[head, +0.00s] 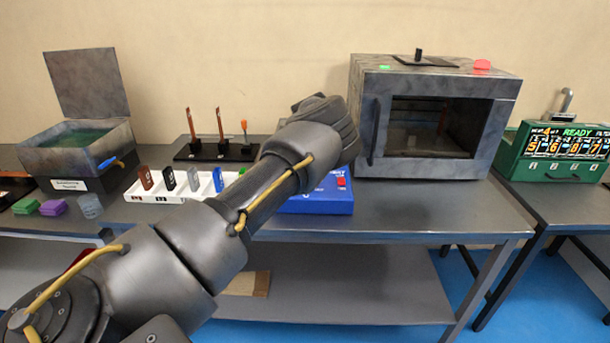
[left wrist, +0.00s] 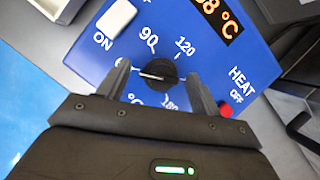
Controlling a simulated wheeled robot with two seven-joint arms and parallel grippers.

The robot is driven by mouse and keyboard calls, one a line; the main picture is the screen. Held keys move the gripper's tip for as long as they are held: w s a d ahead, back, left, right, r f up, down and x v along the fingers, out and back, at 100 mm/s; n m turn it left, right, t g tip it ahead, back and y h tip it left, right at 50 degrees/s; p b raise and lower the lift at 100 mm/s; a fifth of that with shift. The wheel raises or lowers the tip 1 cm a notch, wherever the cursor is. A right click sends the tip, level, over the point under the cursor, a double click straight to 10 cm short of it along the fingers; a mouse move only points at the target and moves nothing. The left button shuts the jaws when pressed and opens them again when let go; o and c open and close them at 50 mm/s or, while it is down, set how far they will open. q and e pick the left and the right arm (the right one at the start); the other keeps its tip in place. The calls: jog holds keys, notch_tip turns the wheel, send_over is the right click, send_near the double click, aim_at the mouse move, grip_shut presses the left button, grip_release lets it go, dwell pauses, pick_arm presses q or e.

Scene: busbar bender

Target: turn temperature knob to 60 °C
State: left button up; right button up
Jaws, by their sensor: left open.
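The black temperature knob (left wrist: 161,79) is on the blue control box (left wrist: 75,55), on a dial with 90, 120 and 180 readable. A white line on the knob points to the left in the left wrist view; the 60 mark is not visible. My left gripper (left wrist: 157,72) is open, one finger on each side of the knob; contact cannot be told. An orange display (left wrist: 218,17) on the box shows a number ending in 8 °C, partly cut off. In the head view my left arm covers most of the blue box (head: 318,203), including the knob.
On the box are a white ON switch (left wrist: 114,18) and a red HEAT switch (left wrist: 226,110). A grey oven (head: 435,120) stands to its right. A white tray (head: 150,193) of coloured pieces and a black stand (head: 205,152) are to the left. The table front right is clear.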

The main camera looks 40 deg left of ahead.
pick_arm(q)
jog(key=b+v, duration=0.2)
jog(key=v, duration=0.8)
jog(key=shift+d+r, duration=0.15)
jog(key=shift+r, duration=0.2)
pick_arm(e)
jog(key=shift+w+d+f, duration=0.15)
jog(key=shift+d+f, duration=0.55)
jog(key=shift+f, duration=0.3)
jog(key=shift+a, duration=0.2)
